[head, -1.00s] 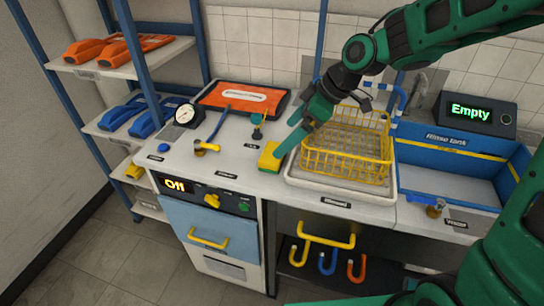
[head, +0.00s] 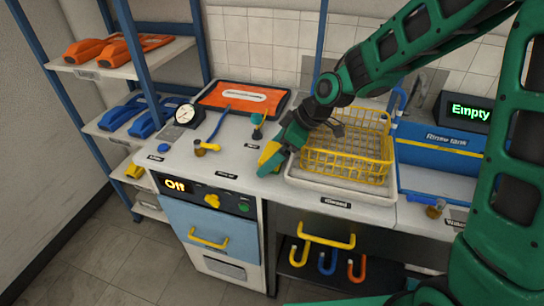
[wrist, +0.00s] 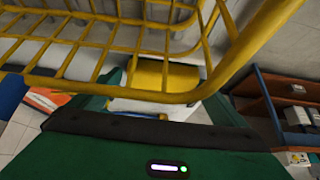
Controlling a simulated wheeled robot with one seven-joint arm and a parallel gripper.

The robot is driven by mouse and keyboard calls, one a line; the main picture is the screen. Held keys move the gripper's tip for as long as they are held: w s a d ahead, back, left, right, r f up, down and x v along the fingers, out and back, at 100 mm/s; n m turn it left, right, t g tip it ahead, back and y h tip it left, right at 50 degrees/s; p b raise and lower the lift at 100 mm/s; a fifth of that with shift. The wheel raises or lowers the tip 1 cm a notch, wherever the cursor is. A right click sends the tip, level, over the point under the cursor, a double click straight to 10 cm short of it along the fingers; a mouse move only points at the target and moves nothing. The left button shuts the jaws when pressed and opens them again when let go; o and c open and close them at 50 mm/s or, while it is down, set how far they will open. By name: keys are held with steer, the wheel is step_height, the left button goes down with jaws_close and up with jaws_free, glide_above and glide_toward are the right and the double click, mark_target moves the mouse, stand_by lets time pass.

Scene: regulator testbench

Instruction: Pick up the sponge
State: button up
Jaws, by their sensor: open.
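The yellow sponge (head: 267,152) rests on the counter, just left of the wire basket. My gripper (head: 272,160) is down at the sponge, and its green finger hides much of it. In the wrist view a yellow block that looks like the sponge (wrist: 165,76) lies between the two green fingers of my open gripper (wrist: 165,100). Basket wires cross in front of it there. Whether the fingers touch the sponge I cannot tell.
The yellow wire basket (head: 345,158) stands on a white tray (head: 335,187) close to my gripper. A gauge (head: 185,114), an orange tray (head: 240,97) and small taps are on the counter to the left. The blue rinse tank (head: 440,138) is at the right.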

mark_target(271, 153)
steer(key=c, duration=1.2)
steer(key=shift+r, duration=0.5)
steer(key=r, duration=0.3)
steer(key=shift+s+a+r, duration=0.25)
steer(key=shift+s+r, duration=0.1)
steer(key=shift+r, duration=0.05)
steer(key=s+a+r, duration=0.6)
steer(key=s, duration=0.3)
steer(key=shift+r, duration=0.15)
